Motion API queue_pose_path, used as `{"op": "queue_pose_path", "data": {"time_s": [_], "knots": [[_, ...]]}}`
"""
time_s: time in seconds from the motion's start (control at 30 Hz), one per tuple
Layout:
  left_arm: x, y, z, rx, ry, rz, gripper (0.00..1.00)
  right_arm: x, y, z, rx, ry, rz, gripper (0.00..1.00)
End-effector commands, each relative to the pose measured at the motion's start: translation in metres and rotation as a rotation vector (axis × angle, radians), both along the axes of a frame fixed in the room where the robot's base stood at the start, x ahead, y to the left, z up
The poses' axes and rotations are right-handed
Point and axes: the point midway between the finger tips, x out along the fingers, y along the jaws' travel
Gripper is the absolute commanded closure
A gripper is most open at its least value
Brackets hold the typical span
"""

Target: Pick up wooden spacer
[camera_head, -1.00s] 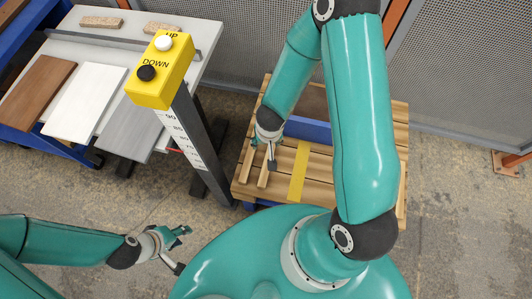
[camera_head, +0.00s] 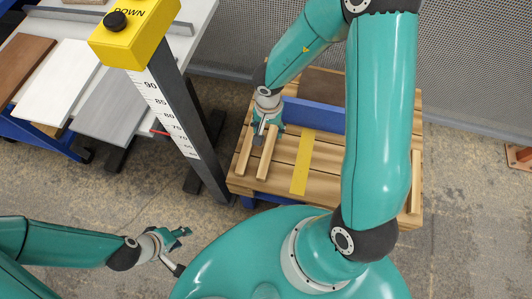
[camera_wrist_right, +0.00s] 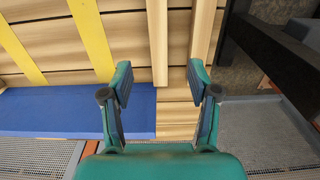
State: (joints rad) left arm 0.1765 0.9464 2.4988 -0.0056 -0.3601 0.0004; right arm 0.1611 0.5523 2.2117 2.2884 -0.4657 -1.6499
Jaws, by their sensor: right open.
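Two light wooden spacers lie side by side on a slatted wooden pallet (camera_head: 285,182): a left spacer (camera_head: 243,152) and a right spacer (camera_head: 267,156). My right gripper (camera_head: 262,136) is near their far ends. In the right wrist view my right gripper (camera_wrist_right: 160,82) is open and empty. There the spacer nearer the yellow strip (camera_wrist_right: 157,35) points between the fingers, and the other spacer (camera_wrist_right: 203,30) lines up with the right finger. Contact cannot be told. My left gripper (camera_head: 181,250) is open and empty, at the lower left, away from the pallet.
A yellow strip (camera_head: 302,162) crosses the pallet right of the spacers, with a blue block (camera_head: 312,115) behind. A yellow UP/DOWN button box (camera_head: 130,38) on a scaled post (camera_head: 190,110) stands left. Boards, brown, white (camera_head: 55,82) and grey, lie on a table. A mesh fence is behind.

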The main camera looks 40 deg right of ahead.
Motion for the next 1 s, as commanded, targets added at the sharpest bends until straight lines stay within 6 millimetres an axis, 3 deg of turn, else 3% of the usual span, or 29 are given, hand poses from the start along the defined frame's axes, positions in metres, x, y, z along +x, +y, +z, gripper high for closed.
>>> {"op": "queue_pose_path", "data": {"time_s": [0.03,0.2,0.53,0.83,1.0], "knots": [[0.0,0.0,-0.016,0.0,0.0,0.0,0.6,-0.001,0.0,-0.021,0.001,0.002,0.001,0.4],[0.0,0.0,-0.036,0.0,0.0,0.0,0.6,0.0,0.0,-0.05,0.0,0.001,0.001,0.4],[0.0,0.0,-0.047,0.0,0.0,0.0,0.6,0.0,0.0,-0.066,0.001,-0.001,0.001,0.4],[0.0,0.0,-0.083,0.0,0.0,0.0,0.6,-0.004,0.001,-0.102,0.001,0.001,0.002,0.4],[0.0,0.0,-0.092,0.0,0.0,0.0,0.6,-0.004,0.0,-0.113,0.0,0.0,0.002,0.4]]}}
